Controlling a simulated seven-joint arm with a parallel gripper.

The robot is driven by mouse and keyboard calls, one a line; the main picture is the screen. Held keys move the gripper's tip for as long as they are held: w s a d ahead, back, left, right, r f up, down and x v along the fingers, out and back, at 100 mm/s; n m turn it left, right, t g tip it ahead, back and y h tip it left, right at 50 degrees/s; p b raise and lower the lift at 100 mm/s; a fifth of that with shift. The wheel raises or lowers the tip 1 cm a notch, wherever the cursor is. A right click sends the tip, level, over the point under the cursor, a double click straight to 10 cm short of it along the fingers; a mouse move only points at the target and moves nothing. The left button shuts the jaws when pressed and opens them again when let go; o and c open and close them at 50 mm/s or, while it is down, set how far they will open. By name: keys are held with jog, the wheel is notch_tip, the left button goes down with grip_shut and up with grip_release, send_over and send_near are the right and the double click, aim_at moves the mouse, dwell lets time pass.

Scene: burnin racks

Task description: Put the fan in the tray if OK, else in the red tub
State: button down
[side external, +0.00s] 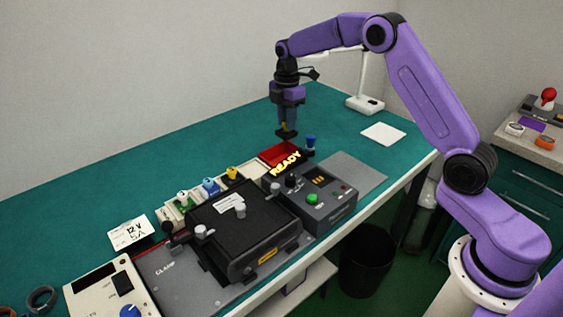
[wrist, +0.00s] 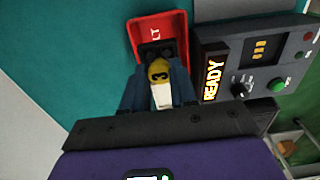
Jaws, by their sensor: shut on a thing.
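My gripper (side external: 287,128) is shut on a small dark part with a yellow top, which I take to be the fan (wrist: 158,70). The fingers hide much of it. In the side view the gripper hangs pointing down, apparently above the red tub (side external: 271,154). In the wrist view the red tub (wrist: 147,24) lies just beyond the fingertips, with part of its lettering showing. The pale tray (side external: 252,170) stands left of the tub, with several small parts with green, blue and yellow tops in its row.
The grey tester box (side external: 318,200) has a lit READY sign (side external: 285,163) and a green button (side external: 312,198). A black clamp fixture (side external: 240,228) stands in front of the tray.

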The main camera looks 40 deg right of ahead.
aim_at(286, 135)
jog(key=shift+f, duration=2.9)
jog(key=c, duration=0.8)
grip_release()
jog(key=shift+r, duration=0.1)
notch_tip(286, 135, up, 17)
jog(key=shift+r, duration=0.15)
